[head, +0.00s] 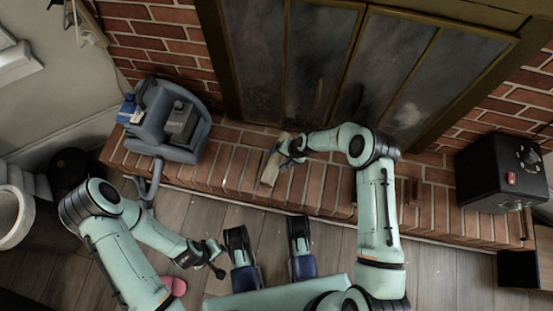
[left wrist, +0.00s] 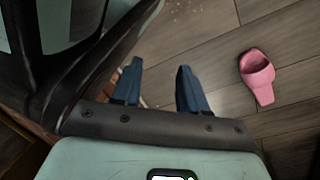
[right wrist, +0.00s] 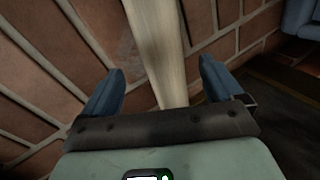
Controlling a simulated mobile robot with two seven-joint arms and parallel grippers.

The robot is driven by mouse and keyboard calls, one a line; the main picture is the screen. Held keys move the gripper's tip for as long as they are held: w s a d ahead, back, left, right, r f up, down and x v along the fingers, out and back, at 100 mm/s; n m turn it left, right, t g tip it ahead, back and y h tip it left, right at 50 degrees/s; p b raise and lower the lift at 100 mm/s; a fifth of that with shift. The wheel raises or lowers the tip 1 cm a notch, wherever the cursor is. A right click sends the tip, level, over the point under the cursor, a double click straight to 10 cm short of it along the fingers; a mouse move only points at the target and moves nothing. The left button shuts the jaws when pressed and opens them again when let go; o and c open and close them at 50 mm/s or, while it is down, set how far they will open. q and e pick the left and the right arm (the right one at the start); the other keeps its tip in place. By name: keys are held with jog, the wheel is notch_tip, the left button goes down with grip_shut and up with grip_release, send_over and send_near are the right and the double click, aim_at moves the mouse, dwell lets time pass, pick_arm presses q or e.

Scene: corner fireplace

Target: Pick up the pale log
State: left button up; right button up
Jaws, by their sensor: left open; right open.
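The pale log (head: 270,168) lies on the brick hearth (head: 328,180) in front of the fireplace doors. In the head view my right gripper (head: 291,148) is at the log's far end. In the right wrist view the log (right wrist: 158,45) runs between the spread fingers of my right gripper (right wrist: 162,66), with a gap on either side; the fingers are not closed on it. My left gripper (head: 216,258) is open and empty over the wooden floor, well away from the log. Its parted fingers (left wrist: 160,66) also show in the left wrist view.
A blue-grey caddy (head: 157,140) stands on the hearth left of the log. A black box (head: 503,172) stands at the right end. Dark fireplace doors (head: 330,65) rise behind. A pink slipper (left wrist: 257,76) lies on the floor near my left gripper. The hearth right of the log is mostly clear.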

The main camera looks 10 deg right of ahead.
aim_at(279, 158)
jog(key=b+x, duration=0.1)
jog(key=x, duration=0.3)
jog(key=shift+w+f+b, duration=0.1)
jog(key=shift+w+b, duration=0.05)
jog(key=shift+b, duration=0.15)
pick_arm(q)
jog(key=shift+g, duration=0.7)
jog(key=s, duration=0.1)
jog(key=s+f, duration=0.2)
jog(key=shift+s+a, duration=0.2)
jog(key=shift+s, duration=0.15)
pick_arm(e)
jog(key=c, duration=1.5)
